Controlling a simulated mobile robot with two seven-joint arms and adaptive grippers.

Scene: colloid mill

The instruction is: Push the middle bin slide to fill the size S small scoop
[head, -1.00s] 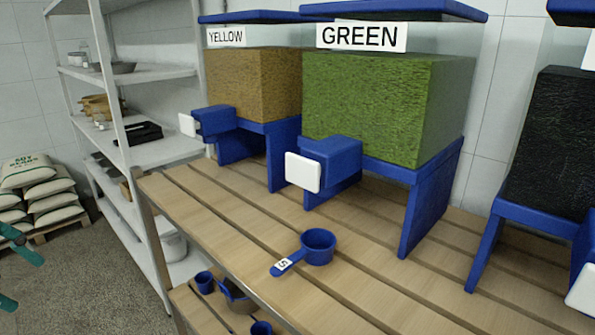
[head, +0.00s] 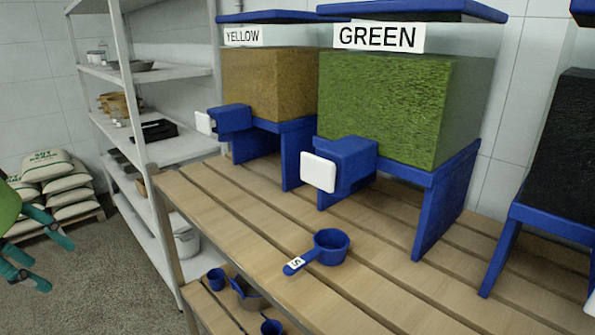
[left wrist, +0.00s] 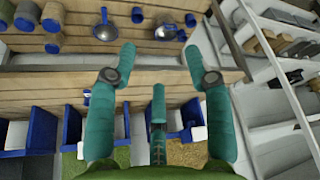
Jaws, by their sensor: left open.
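The middle bin (head: 385,110), labelled GREEN, is full of green material and stands on blue legs on the slatted bench. Its blue slide has a white front plate (head: 318,173) facing the bench's front. The small blue scoop (head: 331,248) lies on the bench in front of and below this slide, apart from it, its handle with the S tag pointing front-left. Its inside looks empty. My left gripper (head: 56,264) is open and empty at the left edge, over the floor and far from the bin. Its teal fingers (left wrist: 168,58) spread wide in the left wrist view. My right gripper is not in view.
A yellow bin (head: 262,85) stands left of the green one, a black bin (head: 560,150) to the right. Several blue scoops sit on the lower shelf (head: 205,308). A white rack (head: 150,150) and stacked sacks (head: 50,170) stand at left. The floor before the bench is clear.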

